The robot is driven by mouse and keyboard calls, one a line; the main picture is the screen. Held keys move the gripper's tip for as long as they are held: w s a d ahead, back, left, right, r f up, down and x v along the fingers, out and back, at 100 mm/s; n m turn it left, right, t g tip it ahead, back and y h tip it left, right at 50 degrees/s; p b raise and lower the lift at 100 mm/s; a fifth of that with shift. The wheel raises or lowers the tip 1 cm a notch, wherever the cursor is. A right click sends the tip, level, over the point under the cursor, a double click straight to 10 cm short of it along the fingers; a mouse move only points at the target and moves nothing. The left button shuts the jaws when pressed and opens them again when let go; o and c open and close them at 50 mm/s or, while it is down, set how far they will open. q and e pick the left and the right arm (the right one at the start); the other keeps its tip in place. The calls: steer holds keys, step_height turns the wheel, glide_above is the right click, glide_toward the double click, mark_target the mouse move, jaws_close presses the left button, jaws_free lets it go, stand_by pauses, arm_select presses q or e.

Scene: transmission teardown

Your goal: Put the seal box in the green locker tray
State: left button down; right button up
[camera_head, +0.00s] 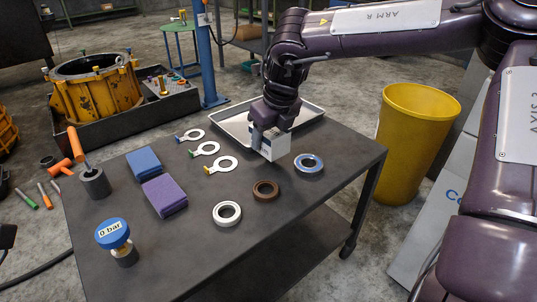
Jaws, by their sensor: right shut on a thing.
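My right gripper (267,135) comes down over the back right of the dark worktable and is shut on a small white box (275,148), which looks like the seal box. The gripper's fingers hide part of the box. The box is beside the front edge of a silver metal tray (235,126); I cannot tell whether it touches the table. I cannot make out a green locker tray for certain. My left gripper is not in view.
On the table (262,219) lie several tagged rings, a white ring (227,213), a brown ring (266,190), a blue-silver ring (309,163), blue and purple pads (164,195) and a blue gauge (112,233). A yellow bin (412,150) stands right.

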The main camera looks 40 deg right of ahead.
steer(key=shift+f+b, duration=0.75)
steer(key=shift+f, duration=1.15)
steer(key=shift+f, duration=0.1)
steer(key=o, duration=1)
